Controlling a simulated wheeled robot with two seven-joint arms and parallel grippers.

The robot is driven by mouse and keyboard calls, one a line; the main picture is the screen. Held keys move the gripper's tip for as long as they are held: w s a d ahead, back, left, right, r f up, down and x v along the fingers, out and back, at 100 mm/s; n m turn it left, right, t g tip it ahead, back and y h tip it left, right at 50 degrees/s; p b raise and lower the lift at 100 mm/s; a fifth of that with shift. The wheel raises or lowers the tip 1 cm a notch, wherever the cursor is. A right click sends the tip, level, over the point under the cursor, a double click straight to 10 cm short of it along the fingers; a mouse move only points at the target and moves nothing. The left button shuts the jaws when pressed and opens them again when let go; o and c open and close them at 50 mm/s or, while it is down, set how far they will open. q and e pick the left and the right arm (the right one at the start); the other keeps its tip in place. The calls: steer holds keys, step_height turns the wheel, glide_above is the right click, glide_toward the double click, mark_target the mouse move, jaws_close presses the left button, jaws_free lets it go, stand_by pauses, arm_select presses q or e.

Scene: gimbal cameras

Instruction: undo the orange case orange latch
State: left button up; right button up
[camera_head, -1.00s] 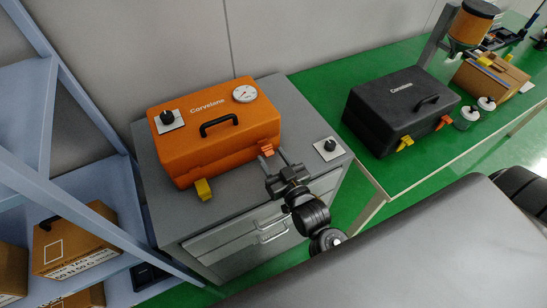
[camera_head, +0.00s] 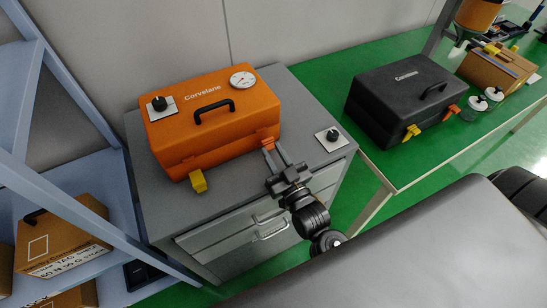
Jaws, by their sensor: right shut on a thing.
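The orange case (camera_head: 215,150) stands closed on the grey cabinet, with a black handle and a round gauge on its lid. Its orange latch (camera_head: 268,143) is on the front face, near the right corner, and is partly hidden by my gripper. Its yellow latch (camera_head: 198,181) sticks out at the front left. My right gripper (camera_head: 275,152) reaches in from the lower right and is shut on the orange latch. How far the latch is turned is hard to see. My left gripper is not in view.
The grey cabinet top (camera_head: 230,190) has a black knob on a white plate (camera_head: 332,138) at right. A black case (camera_head: 402,100) with yellow and orange latches stands on the green table (camera_head: 440,155). A blue shelf (camera_head: 75,175) with cardboard boxes is at left.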

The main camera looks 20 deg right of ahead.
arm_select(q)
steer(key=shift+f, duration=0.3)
arm_select(e)
steer(key=o, duration=1)
steer(key=shift+f, duration=0.1)
arm_select(q)
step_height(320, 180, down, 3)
steer(key=b, duration=0.2)
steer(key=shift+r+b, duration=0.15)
steer(key=shift+b, duration=0.2)
arm_select(e)
steer(key=v, duration=1)
steer(key=shift+s+f, duration=0.15)
steer(key=shift+s, duration=0.25)
